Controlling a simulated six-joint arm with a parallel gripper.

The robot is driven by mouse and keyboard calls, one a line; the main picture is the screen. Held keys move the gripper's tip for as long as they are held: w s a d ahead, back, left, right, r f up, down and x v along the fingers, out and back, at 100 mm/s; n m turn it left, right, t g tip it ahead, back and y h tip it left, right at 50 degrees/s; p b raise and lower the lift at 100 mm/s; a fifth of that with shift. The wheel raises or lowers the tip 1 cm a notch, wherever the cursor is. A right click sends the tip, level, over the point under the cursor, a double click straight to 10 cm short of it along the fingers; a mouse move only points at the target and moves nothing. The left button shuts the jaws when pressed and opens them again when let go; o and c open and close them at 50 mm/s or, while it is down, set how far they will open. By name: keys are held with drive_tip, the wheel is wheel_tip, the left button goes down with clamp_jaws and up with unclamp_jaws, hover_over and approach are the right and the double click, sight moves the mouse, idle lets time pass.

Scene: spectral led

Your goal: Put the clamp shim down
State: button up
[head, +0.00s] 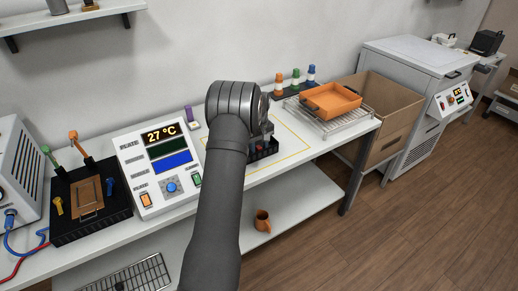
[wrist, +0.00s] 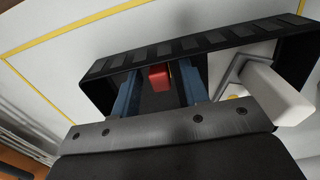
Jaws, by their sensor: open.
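A small red block (wrist: 159,77), possibly the clamp shim, sits in a black tray (wrist: 205,40) in the wrist view. My gripper (wrist: 158,88) is open, with its blue fingers reaching into the tray on either side of the block. Gaps show between the block and both fingers. In the head view the black tray (head: 264,152) is on the bench, partly hidden by my arm, and my fingertips are hard to make out there.
A yellow outline (wrist: 75,32) marks the bench around the tray. A control panel (head: 158,165) stands to the left, an orange tray (head: 330,101) on a wire rack to the right.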

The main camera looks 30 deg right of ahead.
sight(259, 147)
wheel_tip(259, 147, up, 12)
drive_tip(key=shift+f, duration=0.15)
drive_tip(key=shift+f, duration=0.1)
idle(0.3)
wheel_tip(259, 147, down, 12)
drive_tip(key=shift+r, duration=2.45)
